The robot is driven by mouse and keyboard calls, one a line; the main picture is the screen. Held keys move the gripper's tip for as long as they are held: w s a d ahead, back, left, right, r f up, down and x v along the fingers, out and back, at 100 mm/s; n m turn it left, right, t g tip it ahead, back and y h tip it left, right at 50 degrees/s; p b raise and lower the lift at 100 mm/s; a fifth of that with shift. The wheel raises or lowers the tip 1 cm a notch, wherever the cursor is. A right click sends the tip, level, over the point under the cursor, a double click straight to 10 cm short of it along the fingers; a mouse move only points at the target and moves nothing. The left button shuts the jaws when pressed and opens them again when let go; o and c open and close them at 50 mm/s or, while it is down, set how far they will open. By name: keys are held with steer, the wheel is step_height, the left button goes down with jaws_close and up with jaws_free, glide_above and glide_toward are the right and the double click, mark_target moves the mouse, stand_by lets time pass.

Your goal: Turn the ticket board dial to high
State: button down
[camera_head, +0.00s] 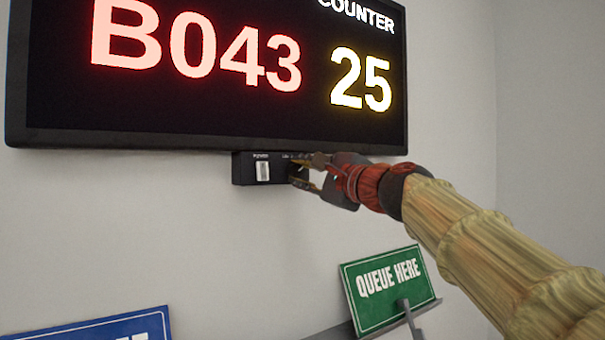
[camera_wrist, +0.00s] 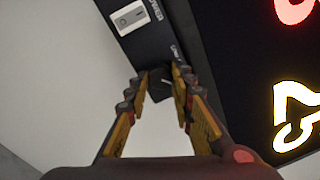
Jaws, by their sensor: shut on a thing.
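The ticket board (camera_head: 300,110) hangs on the wall and shows B043 and counter 25. A small black control box (camera_head: 243,170) is fixed under its lower edge, with a white power switch (camera_head: 263,171) on its left part. My gripper (camera_head: 303,172) reaches in from the right to the right part of this box. In the wrist view my gripper (camera_wrist: 160,95) has its yellow and black fingers on either side of the dark dial (camera_wrist: 160,82), shut on it. A light mark line shows on the dial. The setting labels beside it are mostly hidden or too small to read.
A green QUEUE HERE sign (camera_head: 390,288) stands on a grey ledge below my arm. A blue sign (camera_head: 100,328) is at the lower left. The white wall around the box is bare. The power switch sits close to the dial.

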steer(key=c, duration=1.5)
jaws_free()
steer(key=shift+c, duration=0.2)
steer(key=shift+d, duration=0.1)
steer(key=v, duration=1.2)
step_height(320, 180, down, 24)
steer(key=s+d+n+g+h+b, duration=0.1)
steer(key=s+n+g+h+b, duration=0.1)
steer(key=n+g+h, duration=0.45)
steer(key=s+d+f+n+g+h+b, duration=0.1)
steer(key=s+d+f+n+b, duration=0.2)
steer(key=f, duration=1.4)
steer(key=s+d+f+n+g+h+b, duration=0.1)
steer(key=s+d+f+n+b, duration=0.2)
steer(key=s+f+b, duration=0.8)
steer(key=s+d+f+n+g+h+b, duration=0.2)
steer(key=s+d+f+b, duration=0.4)
steer(key=s+f, duration=0.6)
step_height(320, 180, down, 11)
steer(key=shift+f+n+b, duration=0.2)
steer(key=shift+n+b, duration=0.55)
steer(key=shift+b, duration=0.05)
